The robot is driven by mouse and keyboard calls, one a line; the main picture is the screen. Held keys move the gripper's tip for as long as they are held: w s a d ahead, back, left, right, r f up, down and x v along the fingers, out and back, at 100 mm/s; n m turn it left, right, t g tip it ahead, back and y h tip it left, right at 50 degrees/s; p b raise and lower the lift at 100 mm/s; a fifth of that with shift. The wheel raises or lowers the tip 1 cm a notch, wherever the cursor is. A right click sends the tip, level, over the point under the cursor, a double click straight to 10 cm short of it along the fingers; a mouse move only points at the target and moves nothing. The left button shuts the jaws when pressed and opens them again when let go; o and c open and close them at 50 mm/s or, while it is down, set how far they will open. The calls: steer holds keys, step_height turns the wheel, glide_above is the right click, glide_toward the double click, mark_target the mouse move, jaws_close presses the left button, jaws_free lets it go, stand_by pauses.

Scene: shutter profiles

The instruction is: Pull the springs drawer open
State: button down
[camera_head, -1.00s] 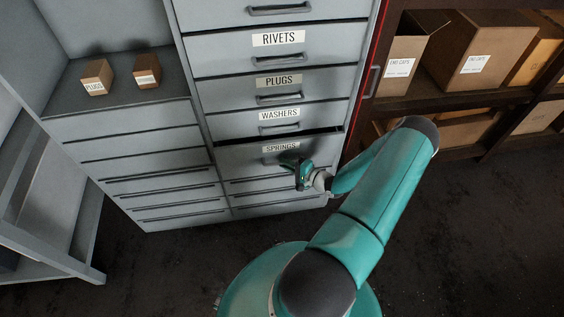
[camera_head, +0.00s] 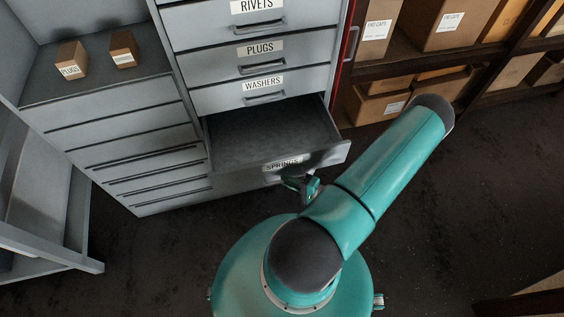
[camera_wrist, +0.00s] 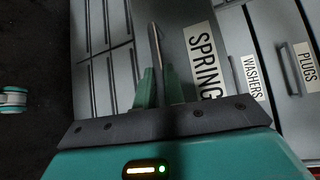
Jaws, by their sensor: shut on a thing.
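The springs drawer (camera_head: 262,138) stands pulled well out of the grey cabinet in the head view, its inside visible and looking empty. Its front carries a SPRINGS label, which also shows large in the wrist view (camera_wrist: 203,60). My gripper (camera_head: 300,186) is at the drawer front, just below the label. In the wrist view my gripper (camera_wrist: 159,88) is shut on the drawer's bar handle (camera_wrist: 155,45), one finger on each side of it. In the head view the handle is mostly hidden by the gripper.
Closed WASHERS (camera_head: 262,97), PLUGS (camera_head: 258,58) and RIVETS (camera_head: 250,20) drawers are above. Two small cartons (camera_head: 72,58) stand on the lower cabinet top at left. Shelves with boxes (camera_head: 460,20) are at right. Dark floor (camera_head: 440,220) is clear at right.

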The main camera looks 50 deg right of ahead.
steer(key=s+a, duration=0.2)
steer(key=s, duration=0.1)
steer(key=s+a, duration=0.1)
steer(key=s, duration=0.1)
steer(key=shift+a, duration=0.1)
steer(key=c, duration=1.5)
jaws_free()
steer(key=v, duration=1.3)
steer(key=shift+s, duration=0.4)
steer(key=shift+r, duration=0.1)
